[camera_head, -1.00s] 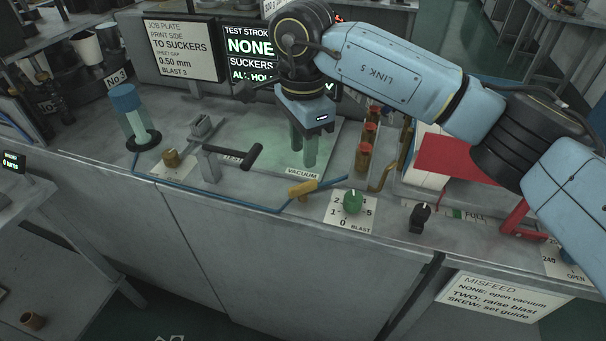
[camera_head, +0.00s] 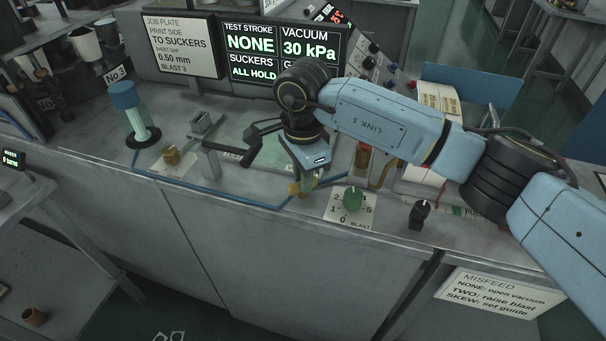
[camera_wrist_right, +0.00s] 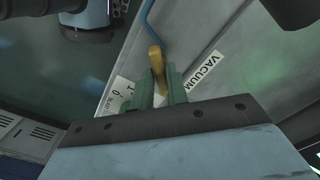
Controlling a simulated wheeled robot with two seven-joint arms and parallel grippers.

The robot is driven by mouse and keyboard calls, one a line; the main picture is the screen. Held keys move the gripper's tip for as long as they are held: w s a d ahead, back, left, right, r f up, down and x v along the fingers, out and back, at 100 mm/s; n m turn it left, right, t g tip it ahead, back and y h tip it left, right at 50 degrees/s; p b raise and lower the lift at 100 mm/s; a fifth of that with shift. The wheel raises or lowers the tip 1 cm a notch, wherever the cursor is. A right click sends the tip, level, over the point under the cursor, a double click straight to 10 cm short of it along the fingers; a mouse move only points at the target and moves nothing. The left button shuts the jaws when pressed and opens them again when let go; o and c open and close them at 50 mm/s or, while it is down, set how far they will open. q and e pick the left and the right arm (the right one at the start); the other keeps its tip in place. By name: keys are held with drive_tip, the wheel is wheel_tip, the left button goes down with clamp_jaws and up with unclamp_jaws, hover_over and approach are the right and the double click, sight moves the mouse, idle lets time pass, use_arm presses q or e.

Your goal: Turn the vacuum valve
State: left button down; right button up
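The vacuum valve is a small yellow lever (camera_head: 293,188) on the front of the bench top, beside a blue tube. It also shows in the right wrist view (camera_wrist_right: 156,58), near the VACUUM label (camera_wrist_right: 208,67). My right gripper (camera_wrist_right: 161,80) has come down over the lever. Its two green fingers stand on either side of the lever, with a narrow gap visible on one side. In the head view the wrist and fingers (camera_head: 304,180) partly hide the lever. Whether a finger touches it I cannot tell. My left gripper is not in view.
A green BLAST knob (camera_head: 352,198) stands close to the right of the valve, and a black knob (camera_head: 419,214) farther right. A black-handled lever (camera_head: 250,150) lies to the left. The screen (camera_head: 281,50) reads NONE, 30 kPa and ALL HOLD.

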clamp_jaws()
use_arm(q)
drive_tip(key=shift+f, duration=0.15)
use_arm(e)
drive_tip(key=shift+m, duration=0.3)
drive_tip(key=m+b, duration=0.1)
drive_tip(key=m, duration=0.2)
drive_tip(key=shift+b, duration=0.4)
drive_tip(key=m+b, duration=0.1)
drive_tip(key=m, duration=0.3)
drive_tip(key=shift+m, duration=0.6)
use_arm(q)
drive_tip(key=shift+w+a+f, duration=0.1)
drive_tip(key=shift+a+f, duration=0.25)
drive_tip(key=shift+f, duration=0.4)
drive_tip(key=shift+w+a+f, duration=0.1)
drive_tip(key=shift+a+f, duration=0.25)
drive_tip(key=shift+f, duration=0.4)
